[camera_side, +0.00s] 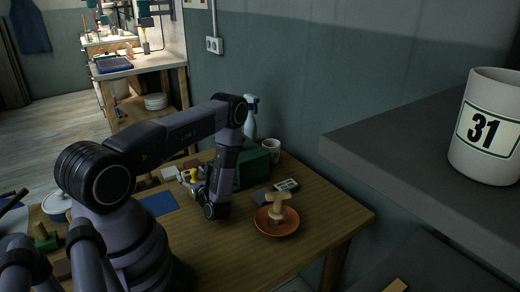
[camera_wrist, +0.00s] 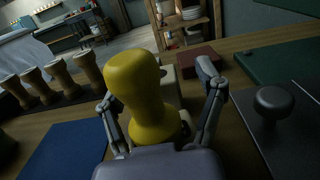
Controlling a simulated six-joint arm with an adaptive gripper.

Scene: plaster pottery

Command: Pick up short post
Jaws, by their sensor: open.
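A rounded yellow post (camera_wrist: 142,88) with a bulbous top and narrower waist stands upright close to the wrist camera. In the side view it shows as a small yellow shape (camera_side: 194,174) by the jaws. My gripper (camera_wrist: 157,86) is open, with one finger on each side of the yellow post. I cannot tell whether either finger touches it. Several tan wooden posts (camera_wrist: 58,76) stand in a row at the left of the wrist view. A dark grey knob (camera_wrist: 273,102) stands on a grey plate at the right. No label shows which piece is the short post.
An orange saucer (camera_side: 262,228) holds a wooden T-shaped piece (camera_side: 278,206) near the table's right end. A green box (camera_side: 254,168), a white mug (camera_side: 271,151) and a spray bottle (camera_side: 251,118) stand behind my arm. A blue mat (camera_wrist: 62,150) lies left of the gripper.

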